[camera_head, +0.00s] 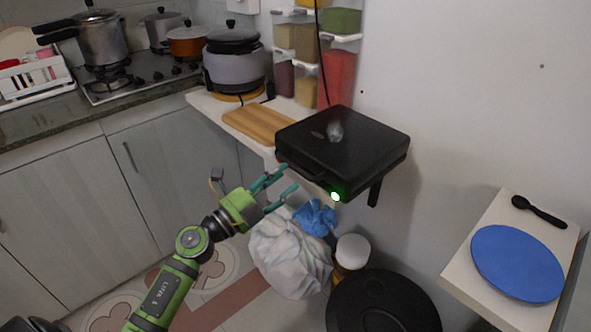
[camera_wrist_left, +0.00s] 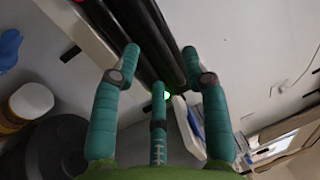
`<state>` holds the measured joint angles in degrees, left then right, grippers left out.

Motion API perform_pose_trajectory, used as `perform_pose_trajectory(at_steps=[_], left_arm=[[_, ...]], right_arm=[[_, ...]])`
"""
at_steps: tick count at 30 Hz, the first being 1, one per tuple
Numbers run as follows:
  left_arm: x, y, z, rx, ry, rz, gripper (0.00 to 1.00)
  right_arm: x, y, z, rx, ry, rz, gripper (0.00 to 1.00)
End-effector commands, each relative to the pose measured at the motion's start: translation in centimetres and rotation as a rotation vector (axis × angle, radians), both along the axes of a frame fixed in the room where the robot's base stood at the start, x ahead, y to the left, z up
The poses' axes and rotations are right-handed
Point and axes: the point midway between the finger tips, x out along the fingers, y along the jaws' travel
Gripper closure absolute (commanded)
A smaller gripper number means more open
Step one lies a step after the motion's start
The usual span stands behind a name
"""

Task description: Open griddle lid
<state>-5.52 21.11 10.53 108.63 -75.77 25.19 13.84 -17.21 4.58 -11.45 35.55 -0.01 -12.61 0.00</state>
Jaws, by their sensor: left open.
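The black griddle (camera_head: 368,142) sits on a wall shelf in the middle of the head view, with its lid closed and a bright glare on top. A green light glows at its front corner. My left gripper (camera_head: 288,179), green with teal fingers, is open and empty just in front of the griddle's left front edge. In the left wrist view, the open left gripper (camera_wrist_left: 160,68) points at the dark edges of the griddle (camera_wrist_left: 148,38), which show between and beyond the fingers. I cannot tell whether any finger touches it. My right gripper is not in view.
A wooden board (camera_head: 262,124) and a rice cooker (camera_head: 234,66) stand left of the griddle. Below are a white bag (camera_head: 288,255), a white-lidded jar (camera_head: 352,250) and a black round bin (camera_head: 383,305). A blue plate (camera_head: 517,263) lies on a shelf at right.

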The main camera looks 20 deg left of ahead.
Motion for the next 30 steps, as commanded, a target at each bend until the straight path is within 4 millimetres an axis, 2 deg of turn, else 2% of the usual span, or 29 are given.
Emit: perform_pose_trajectory(at_steps=[3, 9, 19, 20, 21, 23, 30], left_arm=[[1.9, -0.7, 0.6, -0.004, -0.002, 0.001, 0.55], [3.9, -1.6, 0.9, -0.003, 0.0, 0.001, 0.55], [4.4, -1.8, 0.8, -0.004, 0.003, 0.001, 0.55], [4.4, -1.8, 0.8, -0.004, 0.003, 0.001, 0.59], [4.4, -1.8, 0.8, -0.004, 0.003, 0.001, 0.75], [4.3, -1.8, 0.8, -0.004, 0.003, 0.001, 0.99], [4.3, -1.8, 0.9, -0.003, 0.002, 0.001, 1.0]], right_arm=[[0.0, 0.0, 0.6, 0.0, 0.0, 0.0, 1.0], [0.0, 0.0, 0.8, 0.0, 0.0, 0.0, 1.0], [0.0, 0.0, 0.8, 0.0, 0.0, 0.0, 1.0], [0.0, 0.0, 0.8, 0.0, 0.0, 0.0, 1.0], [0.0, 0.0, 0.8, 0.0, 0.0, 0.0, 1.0], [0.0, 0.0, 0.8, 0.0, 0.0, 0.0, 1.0], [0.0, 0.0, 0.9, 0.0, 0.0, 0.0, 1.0]])
